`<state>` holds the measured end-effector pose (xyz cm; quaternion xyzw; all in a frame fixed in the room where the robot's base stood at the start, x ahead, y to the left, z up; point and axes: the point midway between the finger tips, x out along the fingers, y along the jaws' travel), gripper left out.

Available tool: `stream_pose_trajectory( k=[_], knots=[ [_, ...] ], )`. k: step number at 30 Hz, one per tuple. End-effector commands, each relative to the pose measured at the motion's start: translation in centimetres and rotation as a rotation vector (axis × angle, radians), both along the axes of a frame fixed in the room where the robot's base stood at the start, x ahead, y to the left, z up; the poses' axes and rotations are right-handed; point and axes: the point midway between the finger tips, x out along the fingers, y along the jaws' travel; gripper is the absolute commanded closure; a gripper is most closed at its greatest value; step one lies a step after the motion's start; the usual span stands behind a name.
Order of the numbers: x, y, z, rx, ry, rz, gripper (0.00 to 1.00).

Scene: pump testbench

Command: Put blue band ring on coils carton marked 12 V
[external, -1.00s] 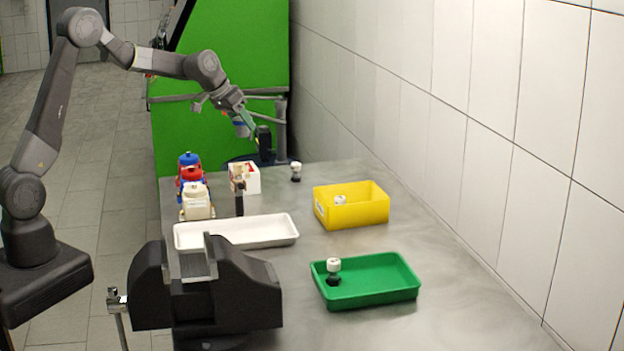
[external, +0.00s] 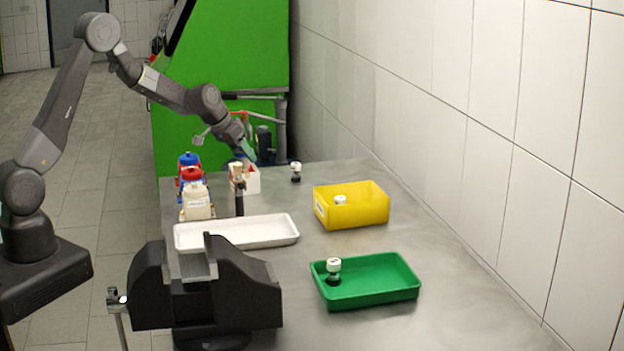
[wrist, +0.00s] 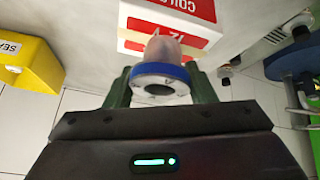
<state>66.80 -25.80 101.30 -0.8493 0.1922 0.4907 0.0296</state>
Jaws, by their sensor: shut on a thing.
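The blue band ring (wrist: 160,71) is held between the green fingers of my gripper (wrist: 160,88) in the wrist view. It is a whitish ring with a blue band, its open end facing the camera. A pinkish rounded part shows just beyond it; I cannot tell whether it belongs to the ring. The white and red coils carton (wrist: 168,22) marked 12 V lies just beyond the ring, its print upside down. In the external view my gripper (external: 247,158) is at the carton (external: 252,181), near its top. Contact between ring and carton cannot be told.
Bottles (external: 195,201) stand left of the carton, and a dark upright tool (external: 239,201) stands before it. A white tray (external: 270,232), yellow bin (external: 365,211), green tray (external: 382,292) and black vise (external: 245,299) are nearer. A small black-and-white part (external: 296,171) stands to the right.

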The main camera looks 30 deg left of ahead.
Motion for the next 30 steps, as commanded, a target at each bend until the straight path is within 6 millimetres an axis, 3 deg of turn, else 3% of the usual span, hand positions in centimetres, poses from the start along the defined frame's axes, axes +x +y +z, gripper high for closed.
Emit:
stream_pose_trajectory(
  k=[2, 3, 6, 19, 30],
  knots=[
    [0.0, 0.0, -0.4, 0.0, -0.001, 0.0, 0.78],
    [0.0, 0.0, -0.2, 0.0, 0.0, 0.0, 0.44],
    [0.0, 0.0, -0.2, 0.0, 0.0, 0.0, 0.28],
    [-0.2, 0.1, 0.5, -0.001, -0.002, 0.0, 0.28],
    [-3.0, 2.1, 5.9, 0.0, -0.003, 0.001, 0.28]
  ],
)
